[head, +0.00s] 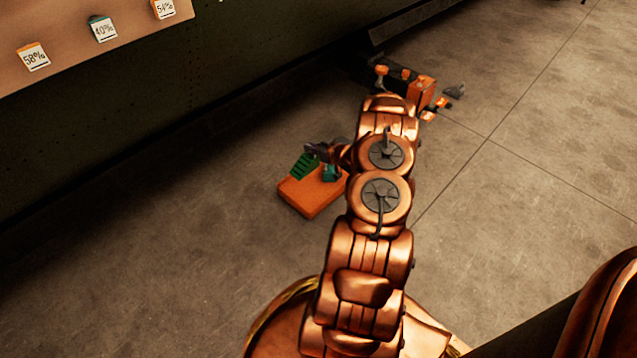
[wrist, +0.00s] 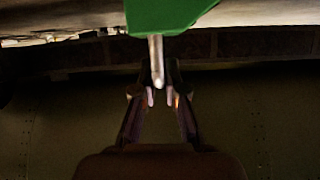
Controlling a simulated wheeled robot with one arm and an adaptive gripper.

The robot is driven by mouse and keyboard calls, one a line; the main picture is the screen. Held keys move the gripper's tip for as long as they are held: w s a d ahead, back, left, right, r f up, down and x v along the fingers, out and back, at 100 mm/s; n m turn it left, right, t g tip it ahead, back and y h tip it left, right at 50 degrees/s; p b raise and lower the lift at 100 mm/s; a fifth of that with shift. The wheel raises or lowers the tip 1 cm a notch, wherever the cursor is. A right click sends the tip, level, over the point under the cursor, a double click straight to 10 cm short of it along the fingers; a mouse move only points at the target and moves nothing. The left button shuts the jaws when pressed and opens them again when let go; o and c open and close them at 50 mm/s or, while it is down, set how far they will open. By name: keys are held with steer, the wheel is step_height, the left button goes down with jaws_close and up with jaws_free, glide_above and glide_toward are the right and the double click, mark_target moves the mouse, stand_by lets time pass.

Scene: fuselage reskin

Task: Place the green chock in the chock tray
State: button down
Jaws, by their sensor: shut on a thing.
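The green chock (head: 304,166) has ridges on its side and is tilted, over the left part of the orange chock tray (head: 312,198) on the floor. I cannot tell whether it touches the tray. In the wrist view it is a green block (wrist: 168,14) at the top edge, with a pale metal pin (wrist: 157,62) pointing down toward my fingers. My gripper (head: 318,150) is shut on the chock by this pin; the fingers also show in the wrist view (wrist: 160,97). My arm hides the tray's right side.
A small teal-green object (head: 330,173) is at the tray's back right, partly hidden by my arm. An orange cart-like object (head: 421,92) with small orange pieces stands farther back. The floor around the tray is clear.

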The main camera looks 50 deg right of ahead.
steer(key=shift+s+a+f, duration=0.15)
steer(key=shift+s+f, duration=0.05)
steer(key=shift+f, duration=0.25)
steer(key=shift+s+a+f, duration=0.1)
steer(key=shift+s+f, duration=0.05)
steer(key=shift+f, duration=0.3)
step_height(320, 180, down, 10)
steer(key=b, duration=0.4)
steer(key=shift+r, duration=0.15)
steer(key=c, duration=1.2)
jaws_free()
